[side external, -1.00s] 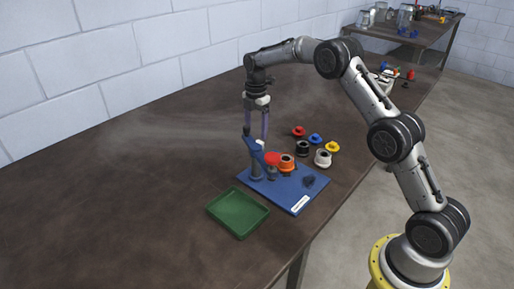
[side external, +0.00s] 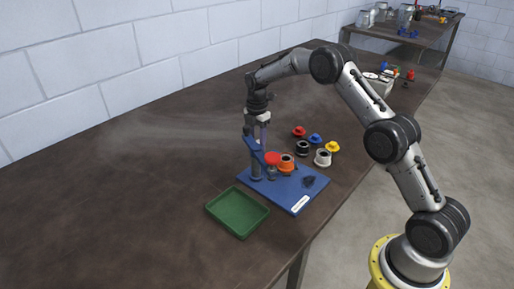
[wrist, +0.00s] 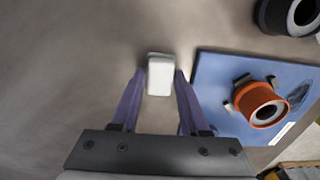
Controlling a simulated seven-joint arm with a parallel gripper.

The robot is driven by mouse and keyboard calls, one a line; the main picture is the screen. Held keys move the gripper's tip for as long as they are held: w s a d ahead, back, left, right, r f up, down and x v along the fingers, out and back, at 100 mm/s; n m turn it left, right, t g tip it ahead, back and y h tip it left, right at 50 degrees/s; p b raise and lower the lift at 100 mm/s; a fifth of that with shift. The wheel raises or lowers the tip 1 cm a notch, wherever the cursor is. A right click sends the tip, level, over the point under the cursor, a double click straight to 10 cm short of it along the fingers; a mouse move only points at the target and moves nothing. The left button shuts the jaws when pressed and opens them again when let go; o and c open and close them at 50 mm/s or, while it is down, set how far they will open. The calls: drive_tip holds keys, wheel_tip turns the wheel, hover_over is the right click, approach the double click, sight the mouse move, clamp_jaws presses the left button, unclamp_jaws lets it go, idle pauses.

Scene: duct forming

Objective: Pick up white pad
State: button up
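The white pad (wrist: 160,80), a small pale block, lies beside the left edge of the blue board in the wrist view. My gripper (wrist: 160,73) has its two purple fingers on either side of the pad, with a narrow gap seeming to show on each side. In the side view my gripper (side external: 263,135) points down behind the blue upright. The fingertips and the white pad are hidden there.
A green tray (side external: 238,212) sits in front. The table's left side is clear.

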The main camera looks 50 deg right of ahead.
clamp_jaws()
drive_tip(key=shift+r, duration=0.1)
drive_tip(key=shift+r, duration=0.3)
drive_tip(key=r, duration=0.3)
drive_tip(key=shift+s+a+r, duration=0.1)
drive_tip(key=shift+s+r, duration=0.1)
drive_tip(key=shift+s, duration=0.2)
drive_tip(key=s+a+r, duration=0.2)
drive_tip(key=s+r, duration=0.6)
drive_tip(key=s, duration=0.5)
drive_tip(key=shift+a+r, duration=0.4)
